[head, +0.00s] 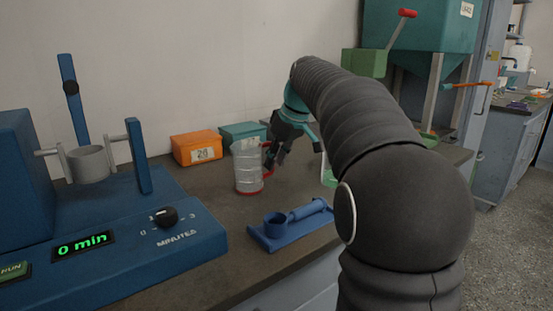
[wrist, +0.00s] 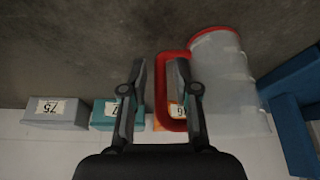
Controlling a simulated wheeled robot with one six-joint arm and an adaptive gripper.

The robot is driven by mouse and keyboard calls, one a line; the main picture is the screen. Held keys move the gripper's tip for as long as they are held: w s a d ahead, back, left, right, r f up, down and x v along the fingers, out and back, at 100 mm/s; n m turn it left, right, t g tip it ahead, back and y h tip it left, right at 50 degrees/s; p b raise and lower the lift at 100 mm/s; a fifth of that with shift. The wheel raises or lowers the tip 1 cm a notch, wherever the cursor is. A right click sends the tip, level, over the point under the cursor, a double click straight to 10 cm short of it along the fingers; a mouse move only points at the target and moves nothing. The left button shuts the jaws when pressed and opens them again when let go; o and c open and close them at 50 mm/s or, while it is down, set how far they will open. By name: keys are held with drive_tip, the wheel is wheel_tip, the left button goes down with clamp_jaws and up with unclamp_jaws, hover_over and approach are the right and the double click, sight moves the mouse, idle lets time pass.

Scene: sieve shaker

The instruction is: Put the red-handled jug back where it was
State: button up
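The clear jug (head: 248,168) with a red handle and red base appears to stand upright on the bench, right of the blue shaker machine. My gripper (head: 277,158) is at the jug's right side, by the handle. In the wrist view the jug (wrist: 225,85) is at the right, and its red handle (wrist: 161,92) lies between my fingers (wrist: 158,85). The right finger overlaps the handle loop and the left finger is outside it. The fingers are apart, with a gap visible between the left one and the handle bar.
An orange box (head: 197,148) and a teal box (head: 240,132) stand against the wall; a grey box (wrist: 55,112) shows in the wrist view. A blue holder (head: 290,226) lies in front of the jug. The blue shaker (head: 150,235) is at left, a teal hopper (head: 425,25) at back right.

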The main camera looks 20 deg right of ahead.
drive_tip(key=p+v, duration=0.1)
drive_tip(key=v, duration=1.1)
drive_tip(key=shift+d+r, duration=0.1)
idle(0.4)
